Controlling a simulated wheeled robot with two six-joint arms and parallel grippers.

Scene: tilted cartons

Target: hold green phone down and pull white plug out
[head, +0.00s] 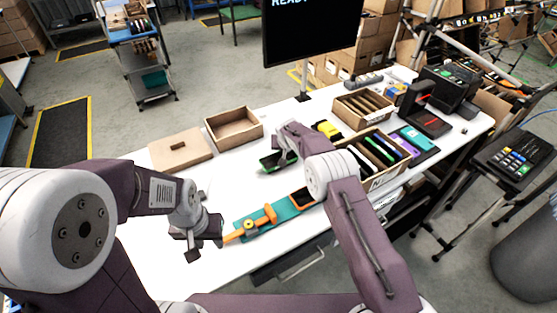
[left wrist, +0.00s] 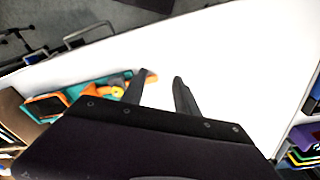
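A dark green thing (head: 270,163), which looks like the green phone, lies on the white table at the end of my right arm. My right gripper (head: 283,157) is at it, largely hidden by its own wrist, so I cannot tell whether its fingers are open or touching. My left gripper (head: 205,243) is low over the table, left of the teal tray. I cannot make out the white plug in either view.
The teal tray (head: 282,224) with orange tools lies near the table's front edge. A carton of upright coloured phones (head: 349,152) stands right of my right wrist. An empty wooden box (head: 234,137) and a flat wooden board (head: 165,160) stand at the back left.

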